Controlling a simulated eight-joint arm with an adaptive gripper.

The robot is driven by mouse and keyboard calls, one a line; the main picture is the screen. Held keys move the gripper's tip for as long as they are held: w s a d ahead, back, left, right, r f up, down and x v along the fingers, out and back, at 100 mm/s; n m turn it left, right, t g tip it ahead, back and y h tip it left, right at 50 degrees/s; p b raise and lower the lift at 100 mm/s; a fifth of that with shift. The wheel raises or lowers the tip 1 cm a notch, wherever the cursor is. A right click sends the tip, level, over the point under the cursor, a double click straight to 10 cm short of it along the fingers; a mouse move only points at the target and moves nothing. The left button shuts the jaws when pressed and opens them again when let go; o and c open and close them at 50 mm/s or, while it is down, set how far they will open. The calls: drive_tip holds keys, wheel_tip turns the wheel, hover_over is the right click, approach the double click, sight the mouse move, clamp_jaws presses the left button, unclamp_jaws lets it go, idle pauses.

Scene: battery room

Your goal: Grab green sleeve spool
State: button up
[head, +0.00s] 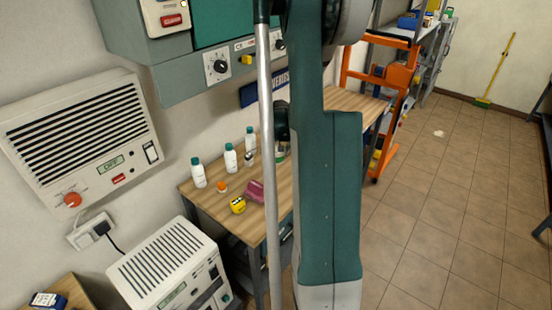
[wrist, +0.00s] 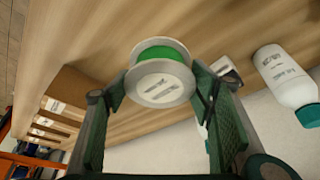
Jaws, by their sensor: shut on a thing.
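The green sleeve spool (wrist: 160,83), with white end flanges and a green core, is in the middle of the wrist view. My gripper (wrist: 159,88) has one finger on each side of it and is shut on it. The spool is at the wooden bench top (wrist: 150,25); I cannot tell whether it still touches the wood. In the head view my arm covers most of the gripper, and only a small part of the spool (head: 281,152) shows beside the arm.
A white bottle (wrist: 288,78) with a teal cap stands near the spool. More such bottles (head: 198,174) stand along the bench's wall side. An orange-topped item (head: 222,187), a yellow item (head: 238,205) and a pink item (head: 255,191) are on the bench. Tiled floor (head: 440,200) at right is mostly clear.

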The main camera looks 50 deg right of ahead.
sight(276, 149)
drive_tip(key=shift+r, duration=2.05)
